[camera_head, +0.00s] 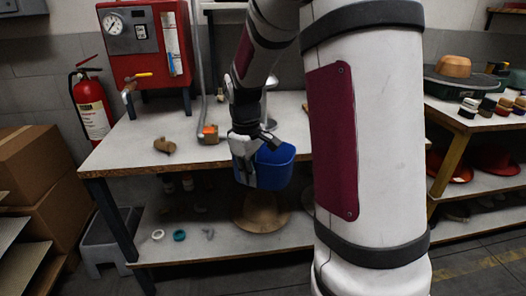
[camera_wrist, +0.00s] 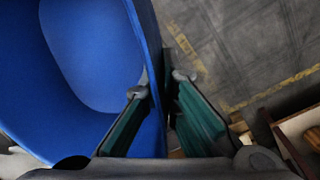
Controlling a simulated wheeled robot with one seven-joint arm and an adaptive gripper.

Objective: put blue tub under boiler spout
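The blue tub (camera_head: 275,166) is in the air in front of the front edge of the table, right of the boiler. My gripper (camera_head: 243,172) is shut on its left wall, and the tub hangs roughly upright. In the wrist view the blue tub (camera_wrist: 95,50) fills the left side and looks empty inside. One finger of my gripper (camera_wrist: 160,85) is inside the wall and the other outside. The red boiler (camera_head: 147,45) with a gauge stands at the back left of the table. Its spout (camera_head: 129,88) with a yellow handle points out at the front left.
The table (camera_head: 130,150) is mostly clear below the spout. A brown fitting (camera_head: 164,145) and an orange item (camera_head: 210,133) lie on it to the right. A fire extinguisher (camera_head: 91,104) and cardboard boxes (camera_head: 40,165) stand at left. A lower shelf (camera_head: 190,252) holds small rings and a hat form.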

